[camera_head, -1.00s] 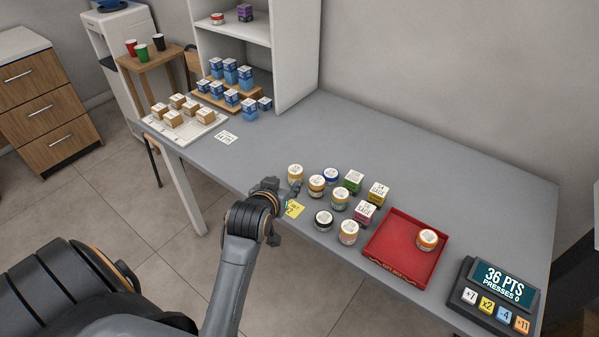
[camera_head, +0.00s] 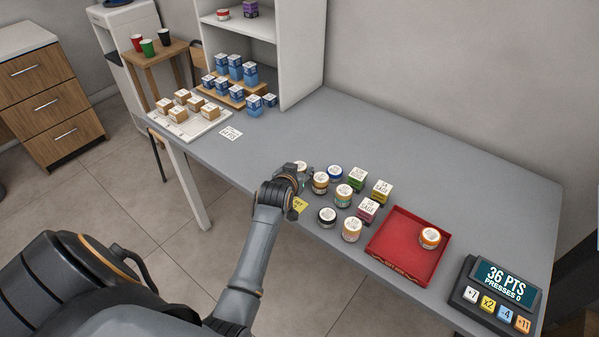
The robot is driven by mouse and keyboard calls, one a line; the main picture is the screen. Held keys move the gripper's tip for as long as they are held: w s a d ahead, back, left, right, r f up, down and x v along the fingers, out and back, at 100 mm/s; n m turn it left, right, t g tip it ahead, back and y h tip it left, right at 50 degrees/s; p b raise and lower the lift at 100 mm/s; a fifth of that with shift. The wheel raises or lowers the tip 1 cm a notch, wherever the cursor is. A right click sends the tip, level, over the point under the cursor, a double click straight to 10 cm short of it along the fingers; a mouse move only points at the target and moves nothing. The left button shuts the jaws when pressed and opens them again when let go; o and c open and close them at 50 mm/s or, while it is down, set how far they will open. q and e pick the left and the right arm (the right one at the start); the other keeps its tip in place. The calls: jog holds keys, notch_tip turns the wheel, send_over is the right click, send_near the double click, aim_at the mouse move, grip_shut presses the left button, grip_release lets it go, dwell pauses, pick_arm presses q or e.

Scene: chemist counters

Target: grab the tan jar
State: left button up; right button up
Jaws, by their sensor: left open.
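Several small jars with pale lids stand in a cluster on the grey counter. A tan-looking jar (camera_head: 301,166) stands at the cluster's far left corner, its lower part hidden behind my left gripper (camera_head: 304,180). My left gripper is open, right at this jar; whether its fingers are around or just beside it I cannot tell. Another brownish-orange jar (camera_head: 320,184) stands close to the gripper's right. My right gripper is not in view.
A blue jar (camera_head: 335,174), a striped jar (camera_head: 343,196), a black jar (camera_head: 327,217) and an orange jar (camera_head: 351,231) crowd nearby, with small boxes (camera_head: 368,209). A red tray (camera_head: 392,252) holds an orange jar (camera_head: 429,239). The counter's back (camera_head: 440,165) is clear.

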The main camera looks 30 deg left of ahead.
pick_arm(q)
jog(key=shift+w+a+f, duration=0.2)
jog(key=shift+w+f, duration=0.05)
jog(key=shift+w, duration=0.2)
jog(key=c, duration=0.9)
